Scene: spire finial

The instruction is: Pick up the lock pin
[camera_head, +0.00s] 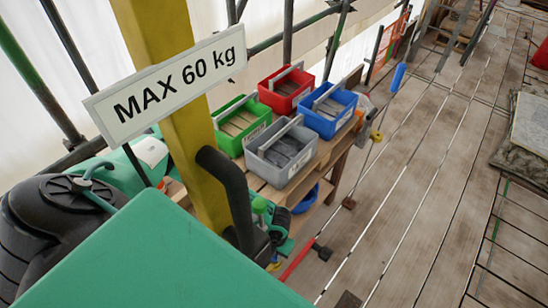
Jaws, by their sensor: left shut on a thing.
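My left gripper (272,240) shows only in part, low in the middle behind the yellow post and its black bent handle. It is shut on a small upright piece with a green knob (260,206), which looks like the lock pin. The pin's lower part is hidden by the gripper and the handle. My right gripper is not in view.
The yellow post (200,165) bears a "MAX 60 kg" sign (170,84). Red (286,90), blue (328,110), green (238,124) and grey (281,152) bins stand on a wooden bench behind. A red-handled tool (297,261) is below. The plank floor at right is mostly clear.

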